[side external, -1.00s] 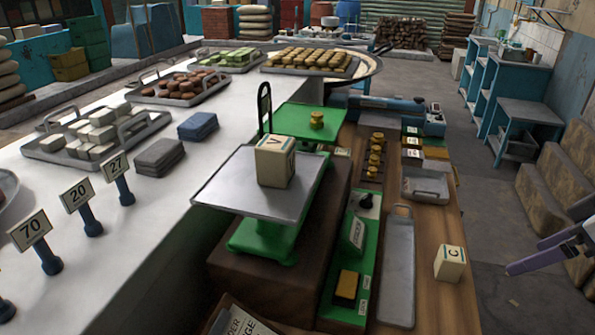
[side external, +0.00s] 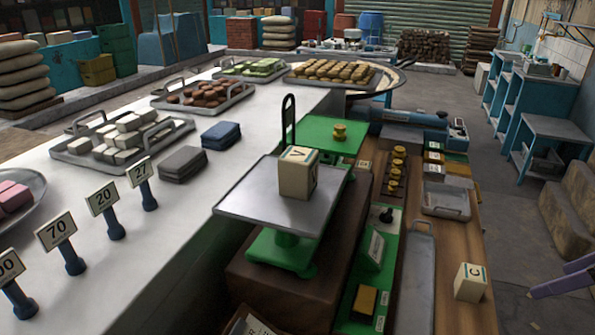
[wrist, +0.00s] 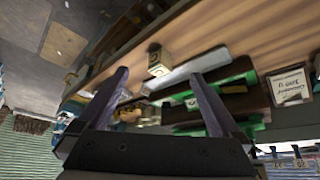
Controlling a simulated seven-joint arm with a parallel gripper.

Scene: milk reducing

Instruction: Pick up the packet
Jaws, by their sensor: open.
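A cream block-shaped packet marked C (side external: 470,282) stands on the wooden bench near its right edge in the side view. In the wrist view it shows (wrist: 158,60) between my two fingers, some distance beyond them. A similar cream packet marked V (side external: 298,173) stands on the metal pan (side external: 255,203) of a green balance scale. My gripper (wrist: 160,75) is open and empty, with purple-grey fingers. In the side view, only part of it shows at the lower right edge, to the right of packet C and apart from it.
A long grey tray (side external: 420,260) lies left of packet C. A green panel (side external: 375,245) with a knob and a yellow block is beyond it. Brass weights (side external: 397,170) stand in a row farther back. A white counter (side external: 150,235) holds trays and number signs. Floor right of the bench is open.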

